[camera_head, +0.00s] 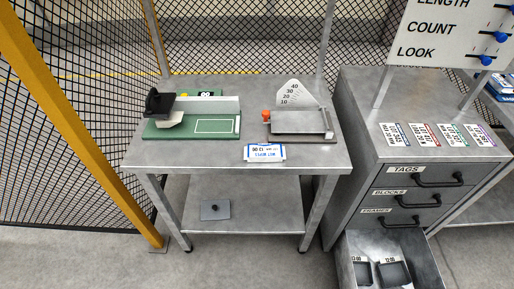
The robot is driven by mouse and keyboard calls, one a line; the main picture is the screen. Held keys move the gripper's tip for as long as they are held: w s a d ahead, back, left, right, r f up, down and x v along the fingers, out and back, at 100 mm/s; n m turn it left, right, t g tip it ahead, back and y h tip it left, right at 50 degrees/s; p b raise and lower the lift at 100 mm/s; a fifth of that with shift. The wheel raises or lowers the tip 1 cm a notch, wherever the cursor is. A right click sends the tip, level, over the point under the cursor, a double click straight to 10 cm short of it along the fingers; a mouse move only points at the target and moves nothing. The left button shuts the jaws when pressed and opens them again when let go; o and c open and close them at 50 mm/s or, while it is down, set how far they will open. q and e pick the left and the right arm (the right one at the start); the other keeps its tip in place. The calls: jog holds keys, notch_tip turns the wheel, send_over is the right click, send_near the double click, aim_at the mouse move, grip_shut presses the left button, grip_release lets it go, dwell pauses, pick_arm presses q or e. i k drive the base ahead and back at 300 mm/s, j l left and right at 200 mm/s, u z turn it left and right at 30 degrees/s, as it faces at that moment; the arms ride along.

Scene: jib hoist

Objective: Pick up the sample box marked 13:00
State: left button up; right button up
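The open bottom drawer (425,265) of the grey cabinet holds two small dark boxes side by side. The left box (363,274) sits by a small label that seems to read 13:00, though the print is tiny. The right box (393,274) sits by a label that seems to read 12:00. The drawer's front part is cut off by the bottom edge of the picture. Neither of my grippers is in view.
A metal table (200,166) carries a green-based device (190,131), a gauge with an orange knob (299,122) and a white-blue packet (265,153). The cabinet (352,130) has closed drawers above the open one. A yellow post (85,120) and mesh fence stand left.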

aim_at(362, 268)
jog(key=z, duration=1.75)
